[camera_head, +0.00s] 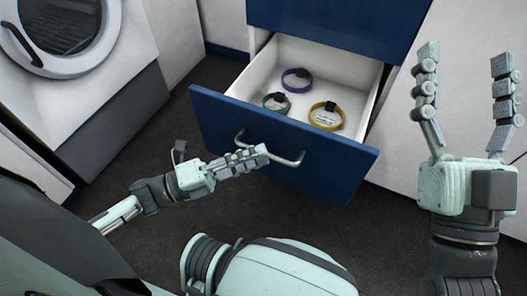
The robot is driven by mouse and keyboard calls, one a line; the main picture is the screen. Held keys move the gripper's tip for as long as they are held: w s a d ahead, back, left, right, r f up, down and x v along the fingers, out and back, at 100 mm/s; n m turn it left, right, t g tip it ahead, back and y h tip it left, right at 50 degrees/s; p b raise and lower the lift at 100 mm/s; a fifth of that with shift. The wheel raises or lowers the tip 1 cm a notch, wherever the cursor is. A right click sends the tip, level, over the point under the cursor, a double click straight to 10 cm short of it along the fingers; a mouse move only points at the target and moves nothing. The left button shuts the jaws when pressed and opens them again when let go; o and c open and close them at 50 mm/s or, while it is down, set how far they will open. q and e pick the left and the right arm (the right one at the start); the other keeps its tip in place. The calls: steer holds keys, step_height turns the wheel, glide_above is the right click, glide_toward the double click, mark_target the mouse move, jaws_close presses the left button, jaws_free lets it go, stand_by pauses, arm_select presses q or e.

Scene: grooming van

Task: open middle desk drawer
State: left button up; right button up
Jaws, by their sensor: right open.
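A desk drawer with a blue front (226,122), white inside, stands pulled well out from the desk. A blue panel (335,22) of the desk is above it. I cannot tell from this view whether the open drawer is the middle one. Its grey bar handle (287,162) is on the front. My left gripper (262,152) is at the handle, its fingers overlapping the bar's left part in the picture. Its fingers are seen edge-on, so its grip is unclear. My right gripper (465,60) is open and empty, to the right of the drawer, fingers pointing up in the picture.
The drawer holds a purple collar (297,87), a green collar (267,104) and a yellow collar (314,115). A white front-loading machine (108,62) with a round door stands at the upper left. Dark floor (140,150) is clear left of the drawer.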

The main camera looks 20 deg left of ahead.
arm_select(q)
steer(key=v, duration=0.9)
steer(key=shift+s+a, duration=0.2)
steer(key=shift+a, duration=0.05)
